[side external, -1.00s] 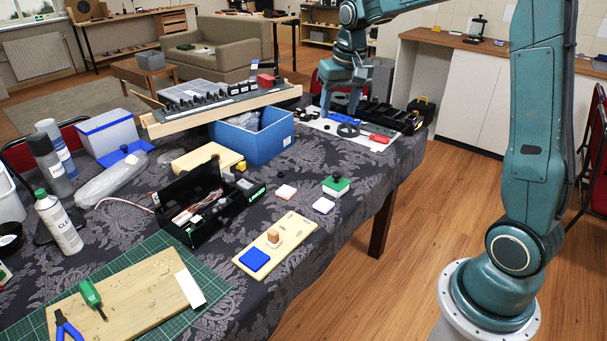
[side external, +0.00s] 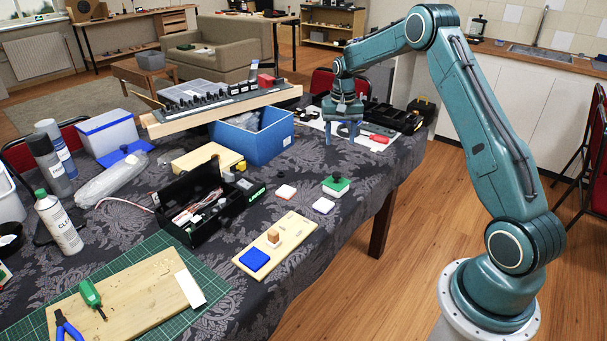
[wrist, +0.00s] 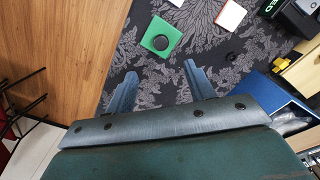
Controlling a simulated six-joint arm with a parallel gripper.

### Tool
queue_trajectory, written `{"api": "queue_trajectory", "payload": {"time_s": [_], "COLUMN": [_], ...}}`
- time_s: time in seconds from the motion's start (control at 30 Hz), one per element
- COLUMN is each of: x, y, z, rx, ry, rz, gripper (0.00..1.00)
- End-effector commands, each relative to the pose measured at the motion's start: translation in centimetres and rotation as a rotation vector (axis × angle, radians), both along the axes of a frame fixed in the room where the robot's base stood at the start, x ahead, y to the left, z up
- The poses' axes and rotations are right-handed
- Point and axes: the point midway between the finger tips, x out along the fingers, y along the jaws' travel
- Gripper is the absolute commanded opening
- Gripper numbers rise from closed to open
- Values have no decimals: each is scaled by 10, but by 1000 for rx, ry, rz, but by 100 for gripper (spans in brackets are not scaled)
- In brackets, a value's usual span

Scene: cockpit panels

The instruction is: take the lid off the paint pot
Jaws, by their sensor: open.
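The paint pot (side external: 335,190) is a small square white pot with a green lid (side external: 343,184) and a black knob on top. It stands on the patterned cloth near the table's right edge. In the wrist view the green lid (wrist: 150,32) lies ahead of my fingertips, its round black knob roughly in line with the gap between them. My gripper (side external: 342,138) points down, open and empty, behind the pot in the side view and apart from it. Its two fingers also show in the wrist view (wrist: 161,75).
A white-and-red square (side external: 286,191) and a white square (side external: 323,205) lie close to the pot. A wooden board (side external: 290,240) with a blue square is in front. The blue bin (side external: 265,145) and open black box (side external: 190,215) stand to the left.

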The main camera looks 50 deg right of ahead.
Motion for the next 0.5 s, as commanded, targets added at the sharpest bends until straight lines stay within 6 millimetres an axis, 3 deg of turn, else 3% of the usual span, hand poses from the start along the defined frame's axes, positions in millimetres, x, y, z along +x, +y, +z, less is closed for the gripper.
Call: {"api": "queue_trajectory", "payload": {"time_s": [0.27,0.5], "x": [0,0], "y": [1,1], "z": [-9,-39], "rx": [2,2], "ry": [3,3], "rz": [1,1], "gripper": [54,54]}}
